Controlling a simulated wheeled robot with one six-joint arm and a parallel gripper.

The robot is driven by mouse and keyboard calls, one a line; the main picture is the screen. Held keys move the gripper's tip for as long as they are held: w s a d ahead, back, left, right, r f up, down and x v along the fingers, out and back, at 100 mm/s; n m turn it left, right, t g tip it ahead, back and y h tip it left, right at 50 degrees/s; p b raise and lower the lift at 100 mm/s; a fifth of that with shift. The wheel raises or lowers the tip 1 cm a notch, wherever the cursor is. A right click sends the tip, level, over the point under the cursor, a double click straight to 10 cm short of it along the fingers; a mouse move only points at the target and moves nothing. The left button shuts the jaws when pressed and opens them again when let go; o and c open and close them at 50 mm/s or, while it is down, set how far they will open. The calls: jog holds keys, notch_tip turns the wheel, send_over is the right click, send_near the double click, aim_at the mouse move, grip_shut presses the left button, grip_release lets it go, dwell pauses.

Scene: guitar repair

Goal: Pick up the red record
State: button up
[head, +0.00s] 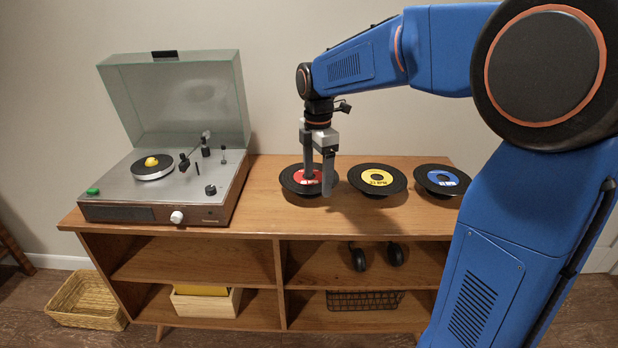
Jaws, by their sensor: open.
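The red record (292,184) is a black disc with a red label. It sits on the cabinet top, leftmost of three records in a row. My gripper (318,188) is open, pointing down, with its fingers in front of the red record and partly over it in the head view. The fingers hide part of the label and the record's right side. I cannot tell whether they touch it or how high above it they are.
A yellow-label record (377,179) and a blue-label record (442,180) lie to the right. A turntable (195,190) with its clear lid (185,95) raised stands left. The wooden cabinet top (262,205) is bare between turntable and red record. Headphones (359,260) are on the shelf below.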

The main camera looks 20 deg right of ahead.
dwell(0.3)
jog(key=c, duration=1.1)
